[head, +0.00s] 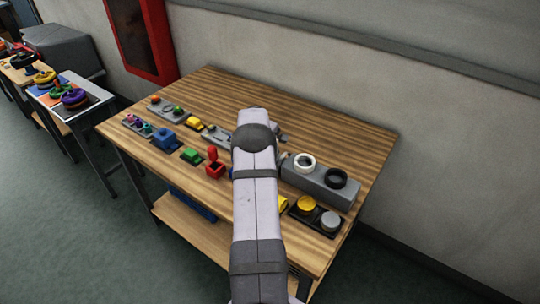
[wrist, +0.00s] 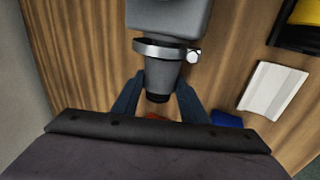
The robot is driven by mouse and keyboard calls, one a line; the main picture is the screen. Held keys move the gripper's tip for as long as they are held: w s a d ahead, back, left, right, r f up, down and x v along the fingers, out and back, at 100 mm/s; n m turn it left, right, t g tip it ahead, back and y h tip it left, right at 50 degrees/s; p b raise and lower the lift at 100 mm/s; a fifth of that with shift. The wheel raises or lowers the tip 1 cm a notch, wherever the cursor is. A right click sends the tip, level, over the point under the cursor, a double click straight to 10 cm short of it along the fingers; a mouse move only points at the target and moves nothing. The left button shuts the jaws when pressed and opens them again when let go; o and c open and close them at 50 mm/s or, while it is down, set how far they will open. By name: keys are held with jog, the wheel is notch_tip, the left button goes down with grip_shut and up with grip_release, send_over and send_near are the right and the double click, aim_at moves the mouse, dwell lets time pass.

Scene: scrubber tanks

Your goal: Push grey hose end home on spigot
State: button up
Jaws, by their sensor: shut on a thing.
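In the wrist view my gripper (wrist: 161,78) has its two dark fingers on either side of the grey hose end (wrist: 160,72) and is shut on it. The hose end tapers to a dark tip (wrist: 157,98) towards me. A metal clamp ring (wrist: 165,49) with a pale screw (wrist: 194,57) sits around its far end, against the grey tank body (wrist: 168,18). The spigot is hidden, so I cannot tell how deep the hose sits on it. In the head view my arm hides the gripper and hose; the grey tank block (head: 316,186) shows to the right.
A white ring (head: 304,161) and a black ring (head: 336,179) top the tank block. A black tray (head: 317,222) with yellow and grey caps stands in front. A red box (head: 215,170) and several small parts lie left of my arm. The back right of the wooden table (head: 350,137) is clear.

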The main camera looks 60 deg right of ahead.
jog(key=shift+s, duration=1.3)
dwell(1.0)
jog(key=o, duration=1.5)
jog(key=shift+c, duration=0.2)
jog(key=shift+a+r, duration=0.1)
jog(key=shift+a+r, duration=0.15)
jog(key=shift+r, duration=0.35)
jog(key=b+v, duration=0.2)
jog(key=v, duration=0.4)
jog(key=shift+a, duration=0.1)
